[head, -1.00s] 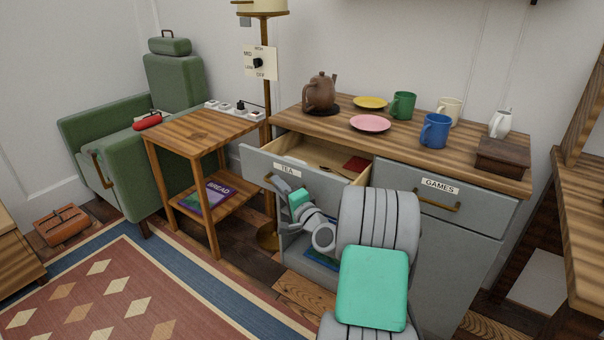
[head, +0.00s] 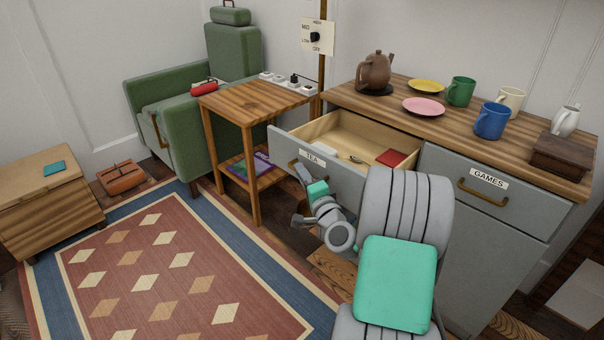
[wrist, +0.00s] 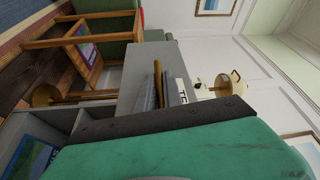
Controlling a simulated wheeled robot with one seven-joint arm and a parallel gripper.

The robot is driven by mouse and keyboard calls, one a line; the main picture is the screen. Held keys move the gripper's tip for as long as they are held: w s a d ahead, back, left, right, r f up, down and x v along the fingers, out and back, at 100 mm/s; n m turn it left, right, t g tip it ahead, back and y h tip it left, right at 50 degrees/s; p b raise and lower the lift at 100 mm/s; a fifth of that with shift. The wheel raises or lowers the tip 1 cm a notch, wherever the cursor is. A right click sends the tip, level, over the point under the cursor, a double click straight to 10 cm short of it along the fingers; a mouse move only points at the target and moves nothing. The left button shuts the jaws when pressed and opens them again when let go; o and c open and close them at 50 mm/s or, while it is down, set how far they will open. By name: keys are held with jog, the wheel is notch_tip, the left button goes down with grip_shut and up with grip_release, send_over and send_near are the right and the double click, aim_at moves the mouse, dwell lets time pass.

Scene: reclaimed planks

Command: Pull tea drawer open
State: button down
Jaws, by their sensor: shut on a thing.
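The tea drawer (head: 340,178) is a grey-fronted drawer with a TEA label, on the left of the grey cabinet. It stands well open, its pale wooden inside showing. My gripper (head: 302,173) is at the left part of its front, shut on the brass drawer handle (head: 292,164). In the wrist view the fingers (wrist: 163,92) close around the handle (wrist: 157,72), against the grey front. My arm hides part of the drawer front's lower right side.
A red item (head: 391,158) and a few small things lie in the drawer. The games drawer (head: 466,205) is shut. A wooden side table (head: 252,105) stands close left of the open drawer. The rug (head: 175,265) is clear.

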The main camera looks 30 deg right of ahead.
jog(key=c, duration=1.5)
grip_release()
jog(key=s+a, duration=0.1)
jog(key=s, duration=0.6)
jog(key=shift+s+f, duration=0.3)
jog(key=shift+s, duration=0.05)
